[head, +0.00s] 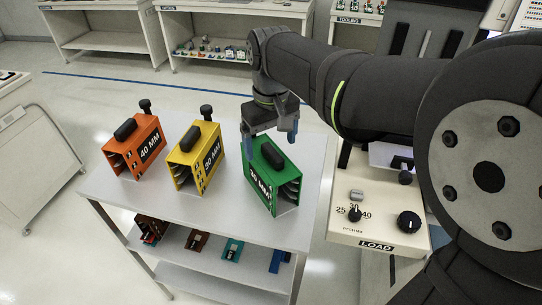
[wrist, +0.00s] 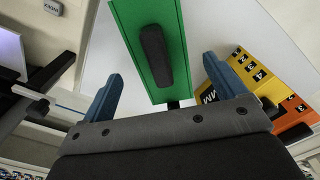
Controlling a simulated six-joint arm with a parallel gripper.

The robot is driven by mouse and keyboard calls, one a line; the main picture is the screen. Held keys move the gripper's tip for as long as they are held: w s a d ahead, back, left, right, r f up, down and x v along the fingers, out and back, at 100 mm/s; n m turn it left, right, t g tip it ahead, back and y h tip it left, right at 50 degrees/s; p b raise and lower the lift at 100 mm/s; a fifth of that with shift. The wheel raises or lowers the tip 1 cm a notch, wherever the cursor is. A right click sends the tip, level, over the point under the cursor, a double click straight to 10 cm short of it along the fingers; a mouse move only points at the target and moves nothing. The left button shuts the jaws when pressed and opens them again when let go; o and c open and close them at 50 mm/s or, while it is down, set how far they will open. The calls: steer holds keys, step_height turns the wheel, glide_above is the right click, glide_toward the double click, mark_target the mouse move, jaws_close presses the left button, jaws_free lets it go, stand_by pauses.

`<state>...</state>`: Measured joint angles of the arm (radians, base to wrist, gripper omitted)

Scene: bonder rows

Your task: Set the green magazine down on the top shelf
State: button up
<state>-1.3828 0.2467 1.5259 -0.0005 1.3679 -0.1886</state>
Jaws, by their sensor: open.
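The green magazine (head: 270,178), with a black handle on top, stands upright on the white top shelf (head: 225,205) of the cart, near its right end. In the wrist view the green magazine (wrist: 150,50) lies ahead of and between my fingers, its black handle pointing toward the palm. My gripper (head: 270,140) is at the back of the green magazine. In the wrist view its blue fingers (wrist: 160,90) are spread wide, with clear gaps to the handle on both sides. Nothing is held.
A yellow magazine (head: 193,158) and an orange magazine (head: 135,147) stand to the left on the same shelf. Small coloured parts lie on the lower shelf (head: 190,280). A machine with dials (head: 380,215) marked LOAD stands close at the right.

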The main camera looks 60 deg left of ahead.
mark_target(271, 149)
step_height(271, 149, up, 5)
steer(key=shift+r, duration=0.15)
stand_by(0.3)
steer(key=shift+f, duration=4.15)
